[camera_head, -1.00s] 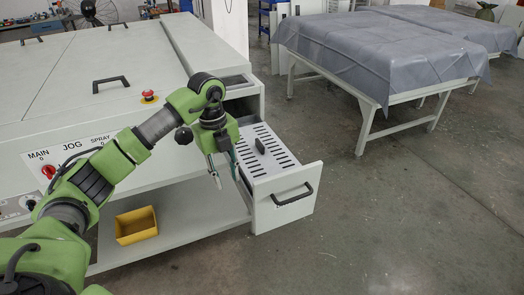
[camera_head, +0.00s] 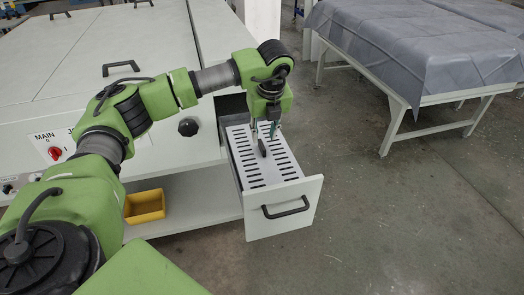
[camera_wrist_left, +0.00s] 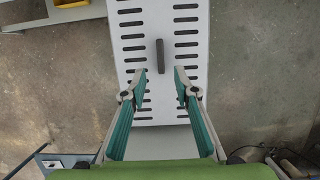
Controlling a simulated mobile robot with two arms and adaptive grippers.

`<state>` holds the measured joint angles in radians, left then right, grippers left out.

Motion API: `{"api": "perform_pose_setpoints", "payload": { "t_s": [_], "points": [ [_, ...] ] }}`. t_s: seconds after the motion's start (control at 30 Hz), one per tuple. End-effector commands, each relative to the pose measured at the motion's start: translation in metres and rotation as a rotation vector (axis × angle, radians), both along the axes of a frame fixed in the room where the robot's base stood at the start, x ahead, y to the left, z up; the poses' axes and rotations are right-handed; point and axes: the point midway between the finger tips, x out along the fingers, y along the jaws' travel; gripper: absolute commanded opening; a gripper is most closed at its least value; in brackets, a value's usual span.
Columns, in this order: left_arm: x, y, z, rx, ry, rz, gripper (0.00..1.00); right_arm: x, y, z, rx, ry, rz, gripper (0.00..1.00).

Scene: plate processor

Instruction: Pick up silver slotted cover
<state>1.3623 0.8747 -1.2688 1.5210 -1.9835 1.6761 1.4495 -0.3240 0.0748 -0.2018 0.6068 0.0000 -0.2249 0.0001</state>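The silver slotted cover (camera_head: 280,172) lies in the pulled-out drawer (camera_head: 283,222). It has two rows of dark slots and a dark upright handle (camera_head: 262,148) in its middle. The cover also shows in the left wrist view (camera_wrist_left: 188,14), with its handle (camera_wrist_left: 161,56) just beyond the fingertips. My left gripper (camera_head: 264,131) hangs over the cover, pointing down near the handle. In the left wrist view my left gripper (camera_wrist_left: 160,80) has its green-padded fingers spread apart with nothing between them. My right gripper is not in view.
The drawer has a black front handle (camera_head: 286,208). A yellow bin (camera_head: 146,206) stands on the machine's lower shelf left of the drawer. A table with a grey cloth (camera_head: 420,50) stands at the right. The floor between is clear.

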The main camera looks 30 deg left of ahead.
Motion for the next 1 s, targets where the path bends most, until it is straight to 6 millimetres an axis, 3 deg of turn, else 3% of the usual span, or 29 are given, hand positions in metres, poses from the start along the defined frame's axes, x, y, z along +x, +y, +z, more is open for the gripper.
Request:
{"api": "perform_pose_setpoints", "payload": {
  "t_s": [0.1,0.3,0.4,0.6,0.87,0.97,1.0],
  "points": [
    [0.002,0.002,-0.012,0.0,0.002,-0.001,0.28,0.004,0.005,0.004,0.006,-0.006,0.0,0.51],
    [0.005,0.008,-0.023,0.001,0.003,0.001,0.28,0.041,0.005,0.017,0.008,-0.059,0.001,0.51],
    [0.008,0.014,-0.036,0.0,0.003,0.001,0.28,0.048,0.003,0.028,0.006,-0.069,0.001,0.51],
    [0.013,0.019,-0.061,0.0,0.002,-0.001,0.28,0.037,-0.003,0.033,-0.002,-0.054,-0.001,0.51],
    [0.014,0.019,-0.064,0.0,-0.001,-0.001,0.28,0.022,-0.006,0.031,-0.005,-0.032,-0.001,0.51],
    [0.014,0.019,-0.064,0.0,-0.001,-0.001,0.02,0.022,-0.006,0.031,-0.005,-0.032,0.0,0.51],
    [0.014,0.019,-0.064,0.0,-0.001,-0.001,0.0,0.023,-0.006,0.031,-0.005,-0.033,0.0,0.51]
  ]
}}
